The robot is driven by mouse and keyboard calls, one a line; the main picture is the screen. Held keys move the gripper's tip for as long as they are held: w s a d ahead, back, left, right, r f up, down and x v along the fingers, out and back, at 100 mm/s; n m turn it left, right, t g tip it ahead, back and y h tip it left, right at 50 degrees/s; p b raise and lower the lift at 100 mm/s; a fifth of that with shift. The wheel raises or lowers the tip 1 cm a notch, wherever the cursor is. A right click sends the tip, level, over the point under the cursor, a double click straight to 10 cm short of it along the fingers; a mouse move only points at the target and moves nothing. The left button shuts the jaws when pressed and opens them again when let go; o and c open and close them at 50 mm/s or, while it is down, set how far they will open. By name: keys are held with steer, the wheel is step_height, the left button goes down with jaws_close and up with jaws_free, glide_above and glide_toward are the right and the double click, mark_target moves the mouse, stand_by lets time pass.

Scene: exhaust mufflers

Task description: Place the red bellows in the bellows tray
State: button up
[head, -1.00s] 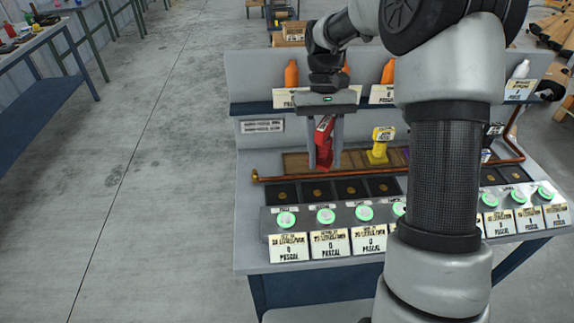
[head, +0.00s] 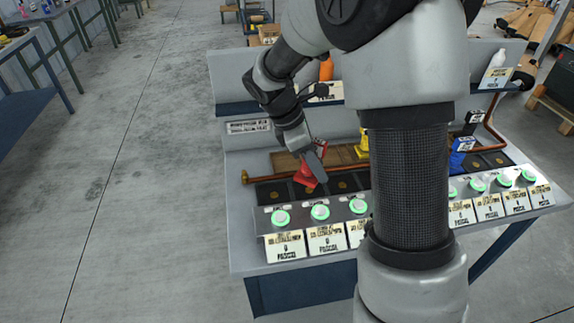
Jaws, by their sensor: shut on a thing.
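My gripper (head: 316,164) is shut on the red bellows (head: 305,175) in the head view. The bellows is tilted and hangs over or near the row of dark square pads, close to the copper pipe. I cannot tell whether it touches anything below. A brown wooden tray (head: 346,154), apparently the bellows tray, lies behind the pipe. My gripper and the red bellows cover part of it, and my arm hides its right side. A yellow bellows (head: 362,142) stands at the tray, partly hidden by my arm.
A copper pipe (head: 262,179) runs along the bench in front of the tray. Green-lit buttons (head: 320,212) and label cards line the front. A blue bellows (head: 461,150) stands at the right.

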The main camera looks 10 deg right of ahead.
mark_target(305, 177)
steer(key=n, duration=0.1)
steer(key=n+t, duration=0.1)
steer(key=n, duration=0.1)
steer(key=shift+s+a+f+n+t, duration=0.25)
steer(key=shift+a+f+n+t, duration=0.05)
steer(key=shift+f+n+t, duration=0.1)
steer(key=n, duration=0.1)
steer(key=a+n+t, duration=0.1)
steer(key=n, duration=0.1)
steer(key=n+t, duration=0.1)
steer(key=n, duration=0.1)
steer(key=shift+s+a+f+y+b, duration=0.2)
steer(key=shift+s+f+y+b, duration=0.15)
steer(key=shift+f+y, duration=0.05)
steer(key=n, duration=0.2)
steer(key=a+t, duration=0.1)
steer(key=shift+s+f+n+y, duration=0.25)
steer(key=shift+n+y, duration=0.15)
steer(key=shift+w+a+n, duration=0.15)
steer(key=shift+n, duration=0.15)
steer(key=w, duration=0.6)
steer(key=w+f, duration=0.1)
steer(key=w, duration=1.2)
steer(key=shift+w+f+p, duration=0.15)
steer(key=shift+f+p, duration=0.15)
steer(key=shift+f, duration=0.1)
steer(key=shift+w+f+b, duration=0.2)
steer(key=shift+f+b, duration=0.35)
steer(key=shift+f, duration=2.15)
